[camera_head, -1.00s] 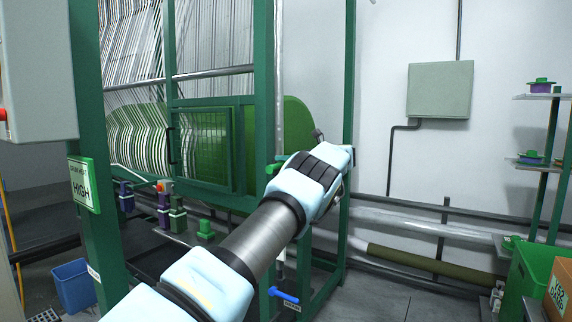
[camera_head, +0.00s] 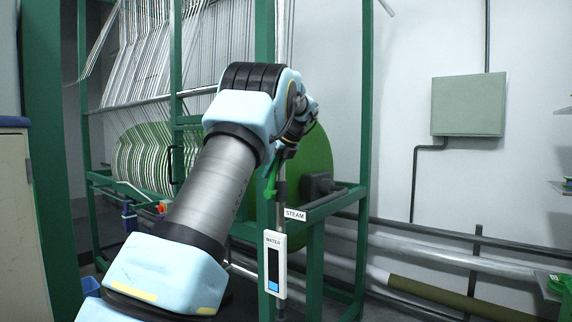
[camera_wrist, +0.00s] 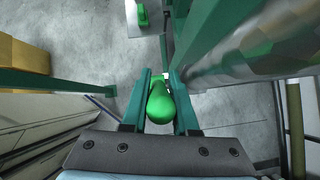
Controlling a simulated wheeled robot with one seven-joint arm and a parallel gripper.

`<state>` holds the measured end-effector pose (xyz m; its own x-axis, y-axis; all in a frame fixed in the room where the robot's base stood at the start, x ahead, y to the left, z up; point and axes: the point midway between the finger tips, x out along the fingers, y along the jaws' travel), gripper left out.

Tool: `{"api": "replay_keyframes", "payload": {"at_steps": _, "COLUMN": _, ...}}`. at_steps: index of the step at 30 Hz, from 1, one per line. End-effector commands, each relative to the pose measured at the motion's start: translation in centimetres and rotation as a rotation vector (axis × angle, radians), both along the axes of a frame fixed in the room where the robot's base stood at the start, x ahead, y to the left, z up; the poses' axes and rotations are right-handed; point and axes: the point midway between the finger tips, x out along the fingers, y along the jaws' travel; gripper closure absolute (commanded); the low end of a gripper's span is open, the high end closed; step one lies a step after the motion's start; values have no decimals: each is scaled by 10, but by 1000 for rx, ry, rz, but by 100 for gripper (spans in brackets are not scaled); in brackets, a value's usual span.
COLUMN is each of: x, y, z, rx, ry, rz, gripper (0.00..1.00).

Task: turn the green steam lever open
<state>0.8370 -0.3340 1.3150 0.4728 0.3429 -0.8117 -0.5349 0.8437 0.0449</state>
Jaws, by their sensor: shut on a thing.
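The green steam lever (camera_head: 271,181) shows in the head view beside the vertical pipe, just above the white STEAM label (camera_head: 295,214). It points downward there, slightly tilted. In the wrist view the lever's rounded green handle (camera_wrist: 161,103) lies between the two dark green fingers of my gripper (camera_wrist: 160,88). My gripper is shut on the handle. In the head view my wrist hides most of the gripper and the upper end of the lever.
A white WATER gauge (camera_head: 275,263) hangs below the label. The green machine frame (camera_head: 265,30) stands close beside my arm, with a big green drum (camera_head: 318,160) behind. A grey wall box (camera_head: 468,105) and pipes (camera_head: 440,262) are at right.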

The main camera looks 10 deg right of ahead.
Motion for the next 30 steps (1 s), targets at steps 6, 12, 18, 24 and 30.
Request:
{"api": "replay_keyframes", "payload": {"at_steps": 6, "x": 6, "y": 12, "z": 3, "rx": -56, "ry": 58, "rz": 2, "gripper": 100}}
{"api": "replay_keyframes", "payload": {"at_steps": 12, "x": 8, "y": 15, "z": 1, "rx": -76, "ry": 81, "rz": 2, "gripper": 100}}
{"api": "replay_keyframes", "payload": {"at_steps": 18, "x": 8, "y": 15, "z": 0, "rx": -79, "ry": 84, "rz": 2, "gripper": 100}}
{"api": "replay_keyframes", "payload": {"at_steps": 24, "x": 8, "y": 15, "z": 0, "rx": -79, "ry": 83, "rz": 1, "gripper": 100}}
{"api": "replay_keyframes", "payload": {"at_steps": 30, "x": 8, "y": 15, "z": 0, "rx": -79, "ry": 84, "rz": 2, "gripper": 51}}
